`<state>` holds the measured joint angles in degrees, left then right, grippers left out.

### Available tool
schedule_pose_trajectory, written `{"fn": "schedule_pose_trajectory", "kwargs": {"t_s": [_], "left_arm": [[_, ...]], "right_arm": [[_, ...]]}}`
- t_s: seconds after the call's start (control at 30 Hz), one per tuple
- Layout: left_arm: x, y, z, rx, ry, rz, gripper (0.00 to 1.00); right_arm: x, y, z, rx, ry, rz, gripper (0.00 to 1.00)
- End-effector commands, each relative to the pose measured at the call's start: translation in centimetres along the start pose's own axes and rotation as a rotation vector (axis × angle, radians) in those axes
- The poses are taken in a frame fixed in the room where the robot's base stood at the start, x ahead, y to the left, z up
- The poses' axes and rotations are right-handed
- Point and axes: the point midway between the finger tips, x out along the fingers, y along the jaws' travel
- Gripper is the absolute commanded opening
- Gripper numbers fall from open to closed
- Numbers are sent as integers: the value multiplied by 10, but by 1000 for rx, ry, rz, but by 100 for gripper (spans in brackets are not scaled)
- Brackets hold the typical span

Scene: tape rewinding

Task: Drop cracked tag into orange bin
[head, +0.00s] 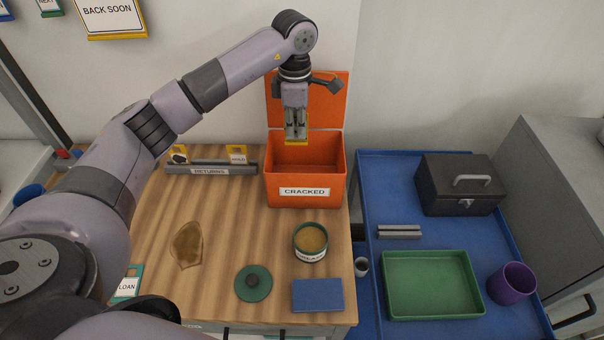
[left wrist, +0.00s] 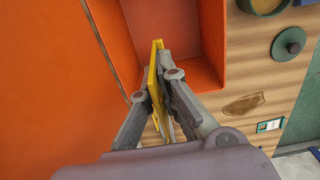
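The orange bin (head: 277,185) stands at the back right of the wooden counter with its lid (head: 335,100) up and a white CRACKED label on its front. My left gripper (head: 296,128) points down above the bin's opening. It is shut on a yellow tag (head: 297,143). In the left wrist view the yellow tag (left wrist: 154,75) shows edge-on between the fingers, over the bin's opening (left wrist: 205,60). The tag's face is hard to read. My right gripper is not in view.
A grey RETURNS rack (head: 210,169) with yellow tags stands left of the bin. A round tin (head: 310,243), its green lid (head: 253,283), a blue block (head: 318,295) and a brown patch (head: 187,246) are on the counter. A blue cart (head: 375,180) stands at the right.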

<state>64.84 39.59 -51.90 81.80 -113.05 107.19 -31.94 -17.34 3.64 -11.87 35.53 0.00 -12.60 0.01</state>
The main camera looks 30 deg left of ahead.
Motion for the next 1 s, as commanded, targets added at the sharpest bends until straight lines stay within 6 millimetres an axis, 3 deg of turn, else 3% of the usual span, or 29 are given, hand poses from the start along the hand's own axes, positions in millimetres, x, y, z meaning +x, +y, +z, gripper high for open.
{"fn": "schedule_pose_trajectory", "kwargs": {"t_s": [0.1,0.3,0.6,1.0], "left_arm": [[20,-1,1,2,0,-2,0],[38,0,1,2,-1,-1,0],[40,0,1,2,-1,0,0],[39,0,1,2,-1,0,28]], "right_arm": [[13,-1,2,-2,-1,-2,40],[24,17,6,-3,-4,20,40],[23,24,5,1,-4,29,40],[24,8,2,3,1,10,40]]}}
